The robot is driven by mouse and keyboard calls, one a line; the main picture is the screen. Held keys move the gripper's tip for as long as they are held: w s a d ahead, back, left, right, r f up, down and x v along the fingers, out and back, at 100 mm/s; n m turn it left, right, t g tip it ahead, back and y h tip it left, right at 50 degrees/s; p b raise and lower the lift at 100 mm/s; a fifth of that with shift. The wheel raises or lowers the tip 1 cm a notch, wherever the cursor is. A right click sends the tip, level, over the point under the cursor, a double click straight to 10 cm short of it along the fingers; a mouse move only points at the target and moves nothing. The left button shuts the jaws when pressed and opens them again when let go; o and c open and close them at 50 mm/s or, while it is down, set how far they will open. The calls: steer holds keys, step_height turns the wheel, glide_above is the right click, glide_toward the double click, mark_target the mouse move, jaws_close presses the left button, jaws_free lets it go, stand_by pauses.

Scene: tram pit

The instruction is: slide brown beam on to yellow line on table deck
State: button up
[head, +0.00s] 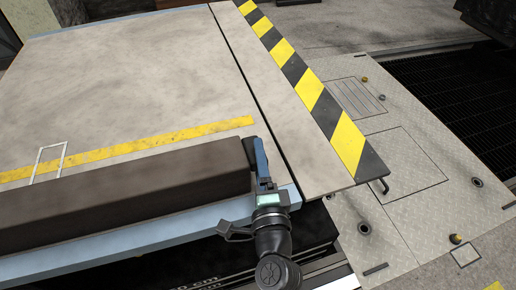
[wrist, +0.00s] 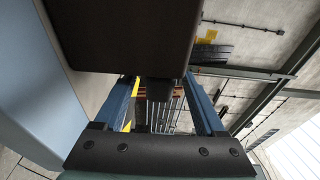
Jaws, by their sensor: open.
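The long dark brown beam (head: 120,193) lies along the front edge of the table deck (head: 140,65). The yellow line (head: 140,150) runs behind it, with a strip of bare deck between them toward the right. My gripper (head: 261,158) is at the beam's right end, its blue fingers upright close to the end face. In the wrist view the beam (wrist: 125,35) fills the upper middle, and my gripper's two blue fingers (wrist: 160,85) stand apart with no object clearly clamped between them. Whether a finger touches the beam I cannot tell.
A thin white rectangular outline (head: 50,160) crosses the yellow line at left. A black and yellow striped edge (head: 308,85) borders the deck's right side, beyond a dark gap. Metal floor plates (head: 400,165) and a dark grating (head: 460,95) lie further right. The deck behind the line is clear.

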steer(key=shift+w+a, duration=0.2)
steer(key=shift+w, duration=1.05)
jaws_close()
stand_by(0.5)
